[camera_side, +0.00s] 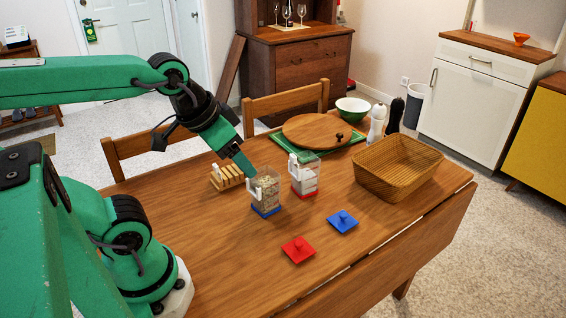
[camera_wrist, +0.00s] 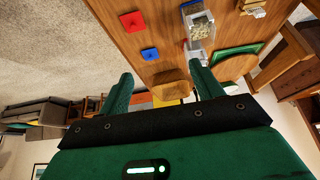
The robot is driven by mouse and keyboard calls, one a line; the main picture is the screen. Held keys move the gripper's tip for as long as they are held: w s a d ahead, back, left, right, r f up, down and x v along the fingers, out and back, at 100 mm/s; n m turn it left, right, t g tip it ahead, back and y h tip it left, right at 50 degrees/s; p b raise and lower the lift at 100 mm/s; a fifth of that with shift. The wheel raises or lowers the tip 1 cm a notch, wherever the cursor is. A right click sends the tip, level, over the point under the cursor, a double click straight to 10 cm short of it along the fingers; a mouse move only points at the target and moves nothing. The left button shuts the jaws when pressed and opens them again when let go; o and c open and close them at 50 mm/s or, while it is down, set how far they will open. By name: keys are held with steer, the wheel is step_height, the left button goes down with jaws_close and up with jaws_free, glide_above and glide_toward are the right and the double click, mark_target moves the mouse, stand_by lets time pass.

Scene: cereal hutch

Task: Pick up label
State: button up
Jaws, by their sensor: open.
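My gripper (camera_side: 247,170) is open and empty, its tip just above and left of a clear jar (camera_side: 267,192) with flaky contents and a blue base. In the wrist view its two fingers stand wide apart (camera_wrist: 161,70). A white piece (camera_side: 255,196) sits on that jar's left side; I cannot tell whether it is a label or a handle. A second clear jar (camera_side: 307,178), with white contents and a red base, stands behind to the right with a similar white piece. The flaky jar also shows in the wrist view (camera_wrist: 200,28).
A red lid (camera_side: 298,249) and a blue lid (camera_side: 342,221) lie in front. A toast rack (camera_side: 227,177) stands left of the jars, a wicker basket (camera_side: 397,168) right. Behind are a round board (camera_side: 316,131), green bowl (camera_side: 352,108) and white mill (camera_side: 376,124). The front left tabletop is clear.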

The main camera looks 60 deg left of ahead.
steer(key=w+a+g, duration=0.2)
steer(key=w+a, duration=0.4)
steer(key=w+a+f+g, duration=0.1)
steer(key=w+a+f, duration=0.1)
steer(key=a+f, duration=0.2)
steer(key=w+a+f+g, duration=0.1)
steer(key=a+f, duration=0.3)
steer(key=a, duration=0.5)
steer(key=w+a+f+g, duration=0.1)
steer(key=w+a+f, duration=0.2)
steer(key=a, duration=0.4)
steer(key=shift+w+f+g, duration=0.3)
steer(key=shift+f, duration=0.45)
steer(key=shift+a+f, duration=0.15)
steer(key=shift+f, duration=1.3)
steer(key=shift+a+f, duration=0.15)
steer(key=shift+f, duration=2.45)
